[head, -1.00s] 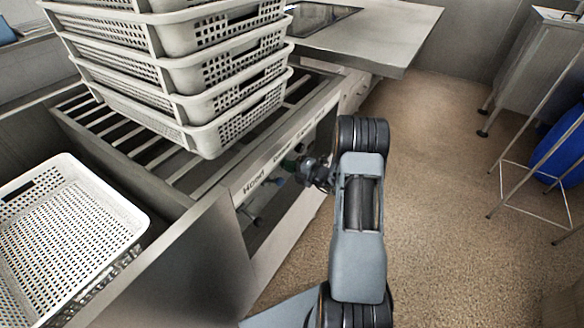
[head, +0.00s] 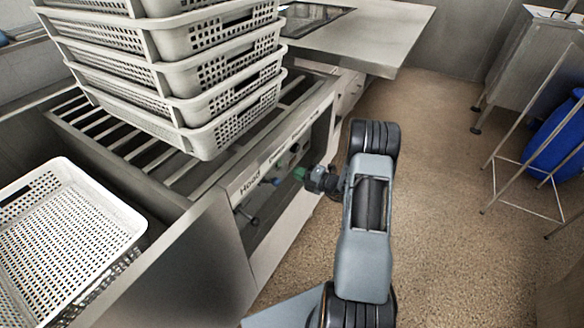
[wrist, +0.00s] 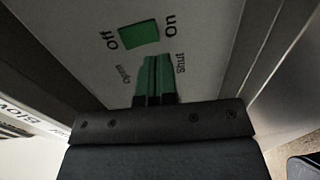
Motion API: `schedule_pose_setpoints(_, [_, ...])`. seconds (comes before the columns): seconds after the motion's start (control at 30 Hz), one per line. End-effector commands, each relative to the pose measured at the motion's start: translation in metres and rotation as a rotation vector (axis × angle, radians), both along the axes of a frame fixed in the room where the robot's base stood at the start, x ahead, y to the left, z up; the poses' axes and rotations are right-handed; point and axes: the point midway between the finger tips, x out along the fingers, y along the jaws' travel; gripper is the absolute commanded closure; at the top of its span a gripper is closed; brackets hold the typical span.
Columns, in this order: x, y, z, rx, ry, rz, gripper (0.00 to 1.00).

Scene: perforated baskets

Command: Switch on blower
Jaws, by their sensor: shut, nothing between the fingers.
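A pale panel fills most of the wrist view. It has a green square switch (wrist: 139,37) between the words Off and On; which way it is set I cannot tell. My gripper (wrist: 154,72) is shut and empty, below the switch in the picture and between smaller Open and Shut labels. Two green strips show at its tips; whether they are finger pads or a handle behind I cannot tell. In the head view my gripper (head: 308,178) is beside the bench's recessed front, with green at its tip. Contact with the panel is not clear.
Stacked white baskets (head: 205,138) stand on the slatted bench top, and another basket (head: 125,222) is at left. Open floor (head: 430,220) lies to the right, before a metal stand and blue drum (head: 556,145).

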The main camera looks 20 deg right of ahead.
Motion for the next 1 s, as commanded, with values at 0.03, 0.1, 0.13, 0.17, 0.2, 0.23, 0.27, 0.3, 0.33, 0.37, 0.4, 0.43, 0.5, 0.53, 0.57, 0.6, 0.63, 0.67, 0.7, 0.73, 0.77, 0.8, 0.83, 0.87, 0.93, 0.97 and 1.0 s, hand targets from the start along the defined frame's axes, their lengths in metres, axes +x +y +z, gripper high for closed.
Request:
schedule_pose_setpoints(0.03, [-0.010,-0.007,0.000,0.003,0.002,-0.004,1.00])
schedule_pose_setpoints(0.1, [-0.021,-0.018,-0.002,0.002,0.003,-0.009,1.00])
schedule_pose_setpoints(0.13, [-0.026,-0.022,-0.003,0.002,0.003,-0.010,1.00])
schedule_pose_setpoints(0.17, [-0.031,-0.026,-0.003,0.002,0.002,-0.012,1.00])
schedule_pose_setpoints(0.2, [-0.036,-0.031,-0.004,0.004,0.002,-0.013,1.00])
schedule_pose_setpoints(0.23, [-0.041,-0.035,-0.005,0.003,0.002,-0.014,1.00])
schedule_pose_setpoints(0.27, [-0.044,-0.037,-0.006,0.002,0.002,-0.014,1.00])
schedule_pose_setpoints(0.3, [-0.049,-0.040,-0.006,0.002,0.002,-0.014,1.00])
schedule_pose_setpoints(0.33, [-0.052,-0.042,-0.007,0.002,0.001,-0.013,1.00])
schedule_pose_setpoints(0.37, [-0.055,-0.044,-0.007,0.002,0.001,-0.013,1.00])
schedule_pose_setpoints(0.4, [-0.058,-0.047,-0.008,0.002,0.001,-0.012,1.00])
schedule_pose_setpoints(0.43, [-0.060,-0.048,-0.009,0.002,0.001,-0.011,1.00])
schedule_pose_setpoints(0.5, [-0.064,-0.050,-0.009,0.002,0.001,-0.009,1.00])
schedule_pose_setpoints(0.53, [-0.065,-0.051,-0.010,0.002,0.001,-0.009,1.00])
schedule_pose_setpoints(0.57, [-0.066,-0.052,-0.010,0.002,0.001,-0.009,1.00])
schedule_pose_setpoints(0.6, [-0.067,-0.052,-0.010,0.002,0.001,-0.008,1.00])
schedule_pose_setpoints(0.63, [-0.068,-0.053,-0.010,0.002,0.001,-0.008,1.00])
schedule_pose_setpoints(0.67, [-0.069,-0.053,-0.010,0.002,0.000,-0.007,1.00])
schedule_pose_setpoints(0.7, [-0.069,-0.053,-0.011,0.002,0.000,-0.007,1.00])
schedule_pose_setpoints(0.73, [-0.069,-0.053,-0.011,0.002,0.000,-0.006,1.00])
schedule_pose_setpoints(0.77, [-0.069,-0.053,-0.011,0.002,0.000,-0.006,1.00])
schedule_pose_setpoints(0.8, [-0.069,-0.053,-0.011,0.002,0.000,-0.006,1.00])
schedule_pose_setpoints(0.83, [-0.069,-0.052,-0.011,0.002,0.000,-0.006,1.00])
schedule_pose_setpoints(0.87, [-0.069,-0.052,-0.011,0.002,0.000,-0.006,1.00])
schedule_pose_setpoints(0.93, [-0.069,-0.052,-0.011,0.002,0.000,-0.006,1.00])
schedule_pose_setpoints(0.97, [-0.069,-0.052,-0.011,0.002,0.000,-0.006,1.00])
schedule_pose_setpoints(1.0, [-0.069,-0.052,-0.011,0.002,0.000,-0.006,1.00])
